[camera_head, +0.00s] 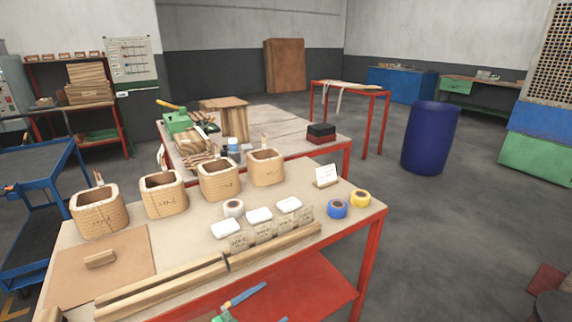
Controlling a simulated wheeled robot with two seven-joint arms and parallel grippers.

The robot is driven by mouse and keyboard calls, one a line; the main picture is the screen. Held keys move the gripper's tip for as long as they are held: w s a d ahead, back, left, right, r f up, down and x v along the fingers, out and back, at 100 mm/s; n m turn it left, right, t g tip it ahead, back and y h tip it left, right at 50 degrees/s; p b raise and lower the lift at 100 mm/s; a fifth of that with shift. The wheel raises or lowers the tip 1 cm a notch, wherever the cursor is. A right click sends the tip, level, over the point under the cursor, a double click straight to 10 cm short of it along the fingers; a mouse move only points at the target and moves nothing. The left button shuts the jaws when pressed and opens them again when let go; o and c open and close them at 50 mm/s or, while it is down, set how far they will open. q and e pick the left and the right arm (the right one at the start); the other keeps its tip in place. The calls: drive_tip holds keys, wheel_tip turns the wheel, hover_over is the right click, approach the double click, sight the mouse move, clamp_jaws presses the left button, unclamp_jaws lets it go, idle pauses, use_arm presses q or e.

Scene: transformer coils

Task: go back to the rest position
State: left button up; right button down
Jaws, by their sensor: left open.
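Neither of my grippers can be made out in the head view. Four wrapped tan coils stand upright in a row along the back of the near table (345,228): a far left one (99,218), a second (164,202), a third (219,186) and a right one (266,173). Each has an open top. No gripper touches any of them.
A flat brown board (100,265) with a block, long wooden bars (165,287), white pads (258,215), a blue roll (337,209) and a yellow roll (361,198) lie on the near table. A blue barrel (429,140) stands right. The floor (450,245) between is open.

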use_arm(q)
drive_tip(key=s+a+f+n+g+y, duration=0.1)
drive_tip(key=s+a+f+n+y, duration=0.3)
drive_tip(key=f, duration=0.4)
drive_tip(key=s+a+f+n+g+y, duration=0.1)
drive_tip(key=s+a+f+n+y, duration=0.2)
drive_tip(key=s+f, duration=0.4)
drive_tip(key=s+a+f+n+g+y, duration=0.1)
drive_tip(key=s+a+f+n+y, duration=0.3)
drive_tip(key=f, duration=0.4)
drive_tip(key=s+a+f+g+y, duration=0.1)
drive_tip(key=s+f+g, duration=0.2)
drive_tip(key=s, duration=0.9)
drive_tip(key=s+a+f+n+g, duration=0.1)
drive_tip(key=s+f+g, duration=0.3)
drive_tip(key=s, duration=0.9)
wheel_tip(320, 180, down, 2)
drive_tip(key=shift+s+a+f+n+g+y, duration=0.15)
drive_tip(key=shift+a+f+n+g+y, duration=0.2)
drive_tip(key=shift+a, duration=0.3)
drive_tip(key=shift+r, duration=0.1)
